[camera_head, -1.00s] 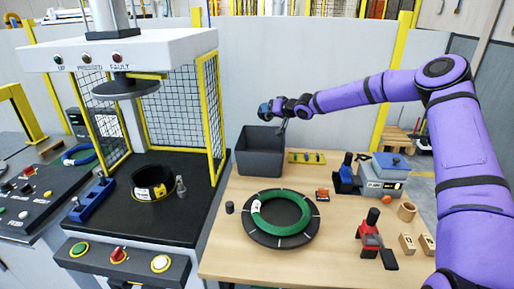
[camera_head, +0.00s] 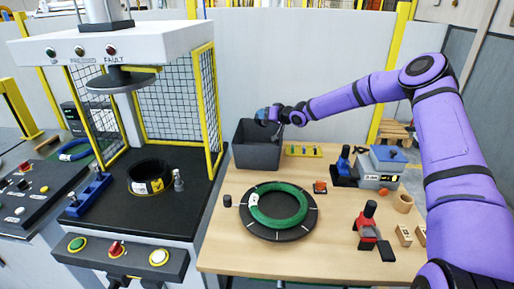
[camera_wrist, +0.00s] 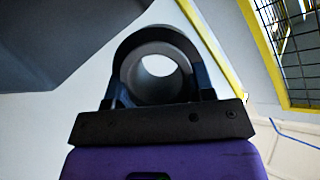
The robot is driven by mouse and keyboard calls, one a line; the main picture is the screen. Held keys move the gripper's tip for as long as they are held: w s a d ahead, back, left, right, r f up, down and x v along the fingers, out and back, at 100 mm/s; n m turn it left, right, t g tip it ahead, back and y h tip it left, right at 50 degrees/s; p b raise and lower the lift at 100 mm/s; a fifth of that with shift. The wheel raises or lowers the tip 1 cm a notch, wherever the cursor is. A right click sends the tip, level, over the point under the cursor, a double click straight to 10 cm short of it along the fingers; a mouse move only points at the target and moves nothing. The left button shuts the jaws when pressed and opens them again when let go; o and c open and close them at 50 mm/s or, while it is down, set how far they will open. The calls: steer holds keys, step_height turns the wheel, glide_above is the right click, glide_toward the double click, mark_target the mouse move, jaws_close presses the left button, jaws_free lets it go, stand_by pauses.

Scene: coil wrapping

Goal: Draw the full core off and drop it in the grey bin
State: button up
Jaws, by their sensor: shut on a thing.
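My gripper (camera_head: 271,115) is shut on a short, dark, hollow core (camera_wrist: 126,68). In the wrist view the core sits between the two fingers with its bore facing the camera, and pale light shows through it. In the head view the core is a small blue-dark shape (camera_head: 261,114) at the tip of my purple arm. The grey bin (camera_head: 256,156) stands at the back left of the wooden table. The gripper and core appear over the bin's back rim; their exact height above it is hard to tell.
A green coil (camera_head: 298,216) lies on a black turntable (camera_head: 313,222) on the wooden table. A red-and-black tool (camera_head: 367,232), a blue-lidded device (camera_head: 385,165) and a yellow strip (camera_head: 303,151) stand to the right. A caged press (camera_head: 125,35) is at left.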

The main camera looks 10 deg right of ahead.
steer(key=o, duration=1.1)
steer(key=v, duration=1)
steer(key=shift+s+d+r, duration=0.15)
steer(key=shift+s+r, duration=0.05)
steer(key=shift+s, duration=0.15)
